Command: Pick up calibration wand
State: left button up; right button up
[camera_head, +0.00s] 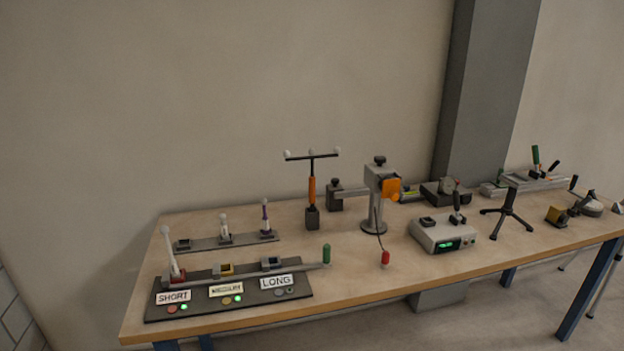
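The calibration wand (312,189) stands upright near the back middle of the workbench. It has a black T-shaped top with pale balls along the crossbar and an orange grip. Its lower end is in a small dark block (312,218). Neither of my grippers shows in the head view, so nothing is seen touching the wand.
A clamp stand with an orange part (390,188) is right of the wand. A panel labelled SHORT, MEDIUM, LONG (228,309) lies front left, with a rack (226,241) behind. A grey box with green display (442,234) stands right. The bench (345,290) is bare along its front middle.

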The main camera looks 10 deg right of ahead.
aim_at(286, 154)
jog(key=i+j, duration=0.1)
jog(key=i, duration=0.45)
jog(key=i+j, duration=0.15)
jog(key=i, duration=0.35)
